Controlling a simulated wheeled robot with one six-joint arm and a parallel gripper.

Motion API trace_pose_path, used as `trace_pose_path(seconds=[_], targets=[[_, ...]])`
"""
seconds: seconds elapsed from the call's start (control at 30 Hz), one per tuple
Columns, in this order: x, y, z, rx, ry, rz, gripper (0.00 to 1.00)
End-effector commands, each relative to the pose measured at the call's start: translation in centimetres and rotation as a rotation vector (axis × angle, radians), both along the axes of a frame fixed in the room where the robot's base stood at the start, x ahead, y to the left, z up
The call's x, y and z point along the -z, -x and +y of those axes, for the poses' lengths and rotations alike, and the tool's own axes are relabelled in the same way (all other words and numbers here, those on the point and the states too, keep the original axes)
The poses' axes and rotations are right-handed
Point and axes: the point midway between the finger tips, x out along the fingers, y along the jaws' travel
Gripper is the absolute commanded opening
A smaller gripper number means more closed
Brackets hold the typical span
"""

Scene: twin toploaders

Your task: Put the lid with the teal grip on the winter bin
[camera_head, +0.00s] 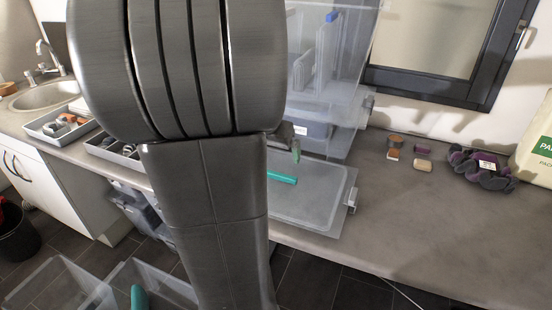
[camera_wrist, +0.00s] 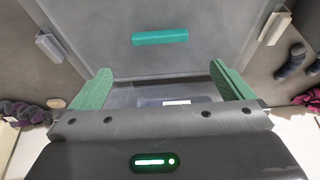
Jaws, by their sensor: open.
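The translucent lid (camera_head: 315,205) lies flat at the counter's front edge, its teal grip (camera_head: 282,177) partly behind my arm. In the wrist view the lid (camera_wrist: 100,30) and its teal grip (camera_wrist: 160,37) lie ahead of my fingertips, with a pale clip on each side. My gripper (camera_wrist: 163,75) is open, its green fingers wide apart with nothing held between them. In the head view only one green fingertip shows, above the lid's far side. A clear bin with a white label (camera_head: 300,130) stands behind the lid; I cannot read whether it is the winter bin.
Tall clear containers (camera_head: 350,60) rise at the back. Grey trays (camera_head: 55,122) stand left. Open clear bins (camera_head: 60,285) are low at the left.

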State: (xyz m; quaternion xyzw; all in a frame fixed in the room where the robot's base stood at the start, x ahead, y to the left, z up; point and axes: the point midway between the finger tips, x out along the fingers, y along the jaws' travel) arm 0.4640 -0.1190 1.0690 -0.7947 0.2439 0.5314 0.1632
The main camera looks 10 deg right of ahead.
Motion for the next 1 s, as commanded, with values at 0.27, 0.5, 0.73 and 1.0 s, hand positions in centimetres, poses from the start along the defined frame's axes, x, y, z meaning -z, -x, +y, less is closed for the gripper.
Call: trace_pose_path(seconds=[0.27, 0.5, 0.73, 1.0], targets=[[-1.3, 0.1, 0.8, -0.003, 0.001, -0.001, 1.00], [2.3, -1.0, -0.2, -0.001, 0.000, 0.006, 1.00], [5.6, -2.2, -0.9, -0.002, 0.001, 0.002, 1.00], [7.3, -2.7, -1.4, -0.001, 0.000, 0.003, 1.00]])
